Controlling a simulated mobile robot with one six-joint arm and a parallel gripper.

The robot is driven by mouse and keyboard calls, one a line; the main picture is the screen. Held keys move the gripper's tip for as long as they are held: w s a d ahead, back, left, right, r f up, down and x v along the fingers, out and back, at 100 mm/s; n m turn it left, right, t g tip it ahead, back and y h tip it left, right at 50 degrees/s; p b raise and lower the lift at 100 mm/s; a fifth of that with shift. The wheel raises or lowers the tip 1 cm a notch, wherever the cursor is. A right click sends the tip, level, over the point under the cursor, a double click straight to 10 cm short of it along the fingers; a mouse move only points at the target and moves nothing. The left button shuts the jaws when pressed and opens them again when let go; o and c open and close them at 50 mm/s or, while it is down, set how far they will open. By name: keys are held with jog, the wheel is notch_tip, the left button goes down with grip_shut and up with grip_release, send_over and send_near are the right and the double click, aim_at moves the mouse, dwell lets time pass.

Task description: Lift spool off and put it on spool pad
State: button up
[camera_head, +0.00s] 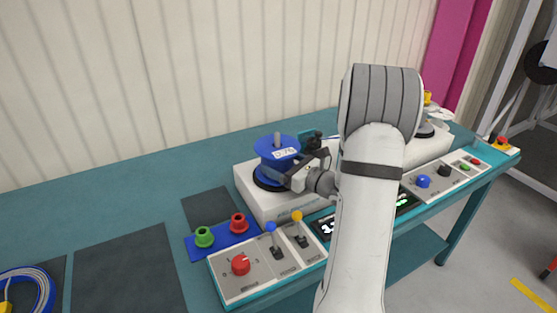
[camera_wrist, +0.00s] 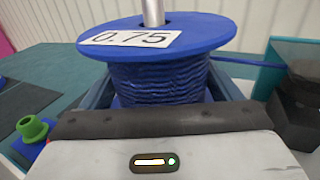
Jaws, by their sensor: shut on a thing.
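The blue spool (camera_head: 272,165) wound with blue cable stands upright on the white machine box (camera_head: 245,188), around a grey metal spindle. A white label on its top flange reads 0.75. My gripper (camera_head: 288,175) is at the spool's right front side and shut on it. In the wrist view the spool (camera_wrist: 160,68) fills the middle, the spindle sticks up through its centre, and dark jaw parts show on both sides of the winding. Which dark pad is the spool pad I cannot tell; a large dark pad (camera_head: 128,272) lies on the left of the bench and a smaller one (camera_head: 210,205) nearer the box.
A blue plate (camera_head: 222,247) with a green and a red cup stands left of the box. A control panel (camera_head: 262,277) with a red knob and levers is in front. A blue cable coil (camera_head: 38,290) lies far left. The back left of the bench (camera_head: 110,210) is clear.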

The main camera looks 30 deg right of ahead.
jog(key=shift+r, duration=0.15)
notch_tip(320, 180, up, 18)
jog(key=p, duration=0.1)
dwell(0.6)
dwell(1.0)
